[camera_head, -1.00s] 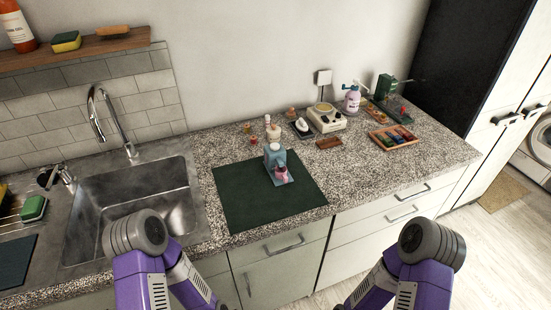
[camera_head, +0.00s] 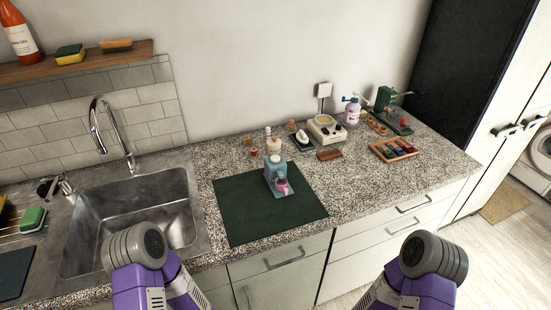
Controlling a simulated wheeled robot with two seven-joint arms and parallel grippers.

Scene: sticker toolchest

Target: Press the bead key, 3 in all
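A small blue-grey device (camera_head: 275,168) with a pink part (camera_head: 281,185) at its front stands on the dark green mat (camera_head: 240,215). It may carry the bead key, but the key is too small to tell apart. My two purple arms with grey rounded joints show at the bottom left and bottom right, apart from the counter objects. Neither gripper's fingertips are in view.
The sink (camera_head: 140,215) and tap (camera_head: 104,125) lie left of the mat. A cream hot-plate device (camera_head: 326,128), a pink bottle (camera_head: 352,110), a tray of coloured pieces (camera_head: 394,150) and a green machine (camera_head: 386,98) stand at the right. The mat's front is clear.

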